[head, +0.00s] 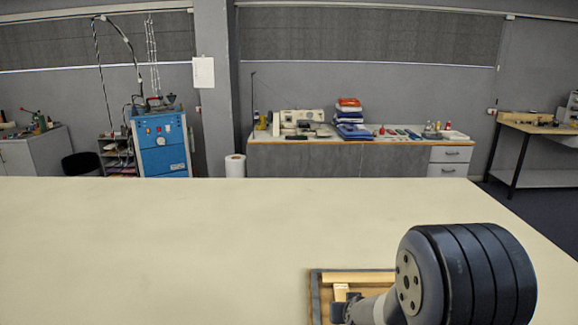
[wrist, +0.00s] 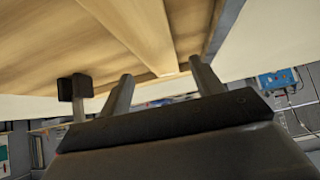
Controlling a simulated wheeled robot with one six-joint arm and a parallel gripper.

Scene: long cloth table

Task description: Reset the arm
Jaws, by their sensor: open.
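My gripper (wrist: 163,82) shows at the bottom of the wrist view as a dark body with grey fingers set apart. Nothing shows between the fingers. A small black block (wrist: 76,87) shows beside the left finger; I cannot tell what it is part of. In the head view my arm covers the lower right, and most of my gripper is hidden behind it. My gripper is beside or above a wooden tray with a grey rim (head: 315,290); I cannot tell whether they touch.
The cream cloth table (head: 150,250) is bare to the left of the tray. The tray has a wooden divider (wrist: 150,35). Beyond the table stand a blue machine (head: 162,145), a white paper roll (head: 235,166) and a bench with a sewing machine (head: 300,120), well away from my arm.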

